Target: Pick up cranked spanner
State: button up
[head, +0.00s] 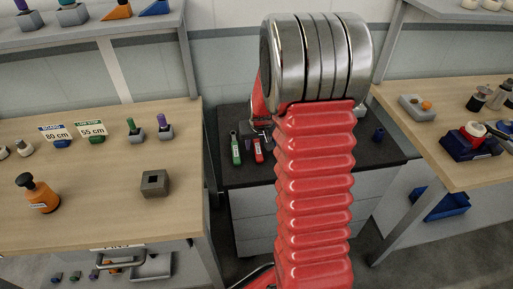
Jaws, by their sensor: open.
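Two small tools lie side by side on the dark worktop (310,172) in the middle: one green-handled (235,148) and one red-handled (258,150). Each has a pale label. I cannot tell which of them, if either, is the cranked spanner. My gripper (258,133) shows small and dark just behind the red-handled tool, at the left edge of my red arm. It is open, and my arm hides much of it. I cannot tell whether it touches either tool. My arm also covers the middle of the worktop.
A wooden bench (95,185) at left holds an orange bottle (38,194), a grey square block (155,183) and small labelled signs. A right bench (450,165) holds a dark blue holder (470,145) and a grey tray (415,108). A blue bin (447,205) sits below it.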

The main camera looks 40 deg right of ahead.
jog(key=shift+w+f, duration=0.15)
jog(key=shift+f, duration=0.25)
grip_shut()
dwell(0.6)
